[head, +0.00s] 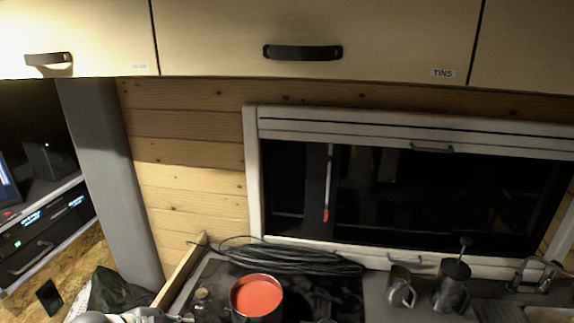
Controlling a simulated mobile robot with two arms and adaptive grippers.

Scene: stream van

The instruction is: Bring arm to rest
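A sliver of grey and white, probably my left arm and gripper (150,316), shows at the bottom edge, left of the pot. It is cut off, so I cannot tell whether its fingers are open or shut, or whether they hold anything. My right gripper is not in view. A dark pot (257,312) with orange-red contents stands on the black hob at the bottom centre.
Coiled black cable (300,260) lies behind the pot. A metal mug (400,288) and a dark lidded jug (452,287) stand right of the hob, near a tap (540,272). A framed window (400,190) is behind. Overhead cupboards (370,30) span the top. A grey pillar (110,180) stands left.

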